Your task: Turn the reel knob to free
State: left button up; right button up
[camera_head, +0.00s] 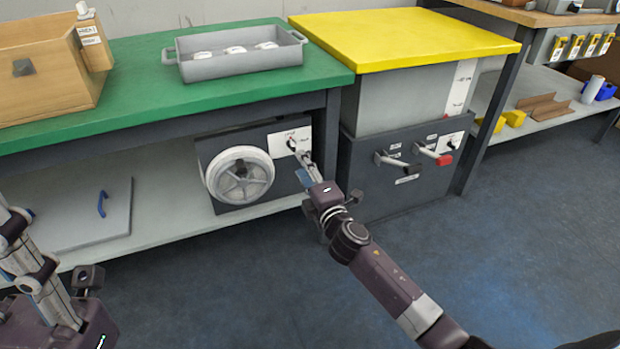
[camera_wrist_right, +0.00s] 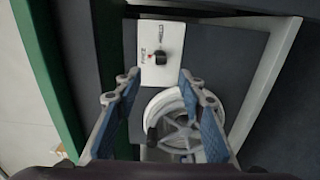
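The reel knob (camera_head: 292,144) is a small black knob on a white label plate (camera_head: 303,135), on the front of a dark box under the green bench. It also shows in the right wrist view (camera_wrist_right: 161,57); the printed words are too small to read surely. The white reel (camera_head: 240,176) is left of the plate in the head view. My right gripper (camera_head: 303,158) is close to the knob; in the wrist view its blue-padded fingers (camera_wrist_right: 158,78) are apart and empty, with the knob beyond their tips. My left gripper (camera_head: 15,225) is at the left edge, its fingertips unclear.
The green bench (camera_head: 130,75) overhangs the box, and a dark bench leg (camera_head: 331,130) stands just right of it. A grey box with levers (camera_head: 400,180) under a yellow top (camera_head: 405,38) stands further right. A lower shelf (camera_head: 170,215) lies beneath. The floor ahead is clear.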

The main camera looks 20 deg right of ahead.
jog(key=s, duration=0.5)
jog(key=shift+d, duration=0.1)
dwell(0.3)
